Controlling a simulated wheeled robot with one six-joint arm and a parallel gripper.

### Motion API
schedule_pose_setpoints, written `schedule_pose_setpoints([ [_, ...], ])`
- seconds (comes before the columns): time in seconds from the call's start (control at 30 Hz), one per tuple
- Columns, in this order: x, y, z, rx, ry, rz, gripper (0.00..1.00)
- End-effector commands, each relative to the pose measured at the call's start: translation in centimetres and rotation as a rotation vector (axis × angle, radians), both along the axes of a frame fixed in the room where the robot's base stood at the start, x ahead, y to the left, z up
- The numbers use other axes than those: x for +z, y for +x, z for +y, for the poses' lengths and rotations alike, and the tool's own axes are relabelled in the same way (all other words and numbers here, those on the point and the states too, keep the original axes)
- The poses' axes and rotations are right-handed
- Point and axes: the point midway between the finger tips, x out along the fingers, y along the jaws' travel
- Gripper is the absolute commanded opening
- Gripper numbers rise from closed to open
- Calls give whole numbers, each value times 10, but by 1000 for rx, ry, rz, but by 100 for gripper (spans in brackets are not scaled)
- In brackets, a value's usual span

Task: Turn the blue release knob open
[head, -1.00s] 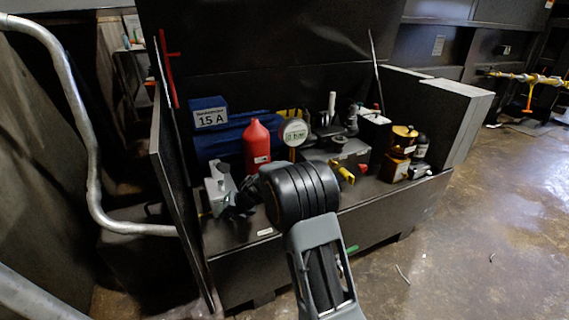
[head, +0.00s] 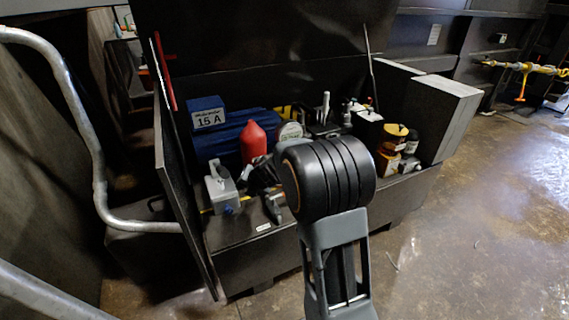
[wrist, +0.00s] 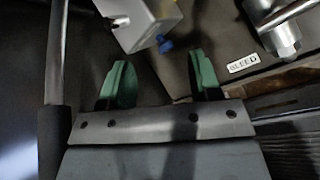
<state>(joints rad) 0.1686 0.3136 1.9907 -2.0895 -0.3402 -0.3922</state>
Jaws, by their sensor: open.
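A small blue knob (wrist: 165,44) sticks out of a pale grey metal block (wrist: 135,18) in the wrist view. In the head view the blue knob (head: 229,210) sits at the lower front of the grey block (head: 219,188), at the left end of the open chest. My gripper (wrist: 160,82) has two green fingertips spread apart, with nothing between them. The knob shows beyond the gap between the fingers, nearer the right one, and does not appear held. In the head view my own arm hides the gripper.
A label reading BLEED (wrist: 243,62) lies right of the knob, below a metal fitting (wrist: 285,38). A red bottle (head: 253,143), a blue case (head: 225,142) and a 15 A box (head: 208,113) stand behind the block. The chest's side panel (head: 180,190) rises close on the left.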

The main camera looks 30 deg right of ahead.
Motion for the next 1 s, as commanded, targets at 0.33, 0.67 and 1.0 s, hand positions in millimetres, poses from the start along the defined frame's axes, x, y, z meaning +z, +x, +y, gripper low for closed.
schedule_pose_setpoints([
  [0.33, 37, -7, -43, -602, 188, -95, 57],
  [0.67, 88, -48, -69, -1087, 352, -119, 57],
  [1.0, 121, -91, -76, -1418, 472, -87, 57],
])
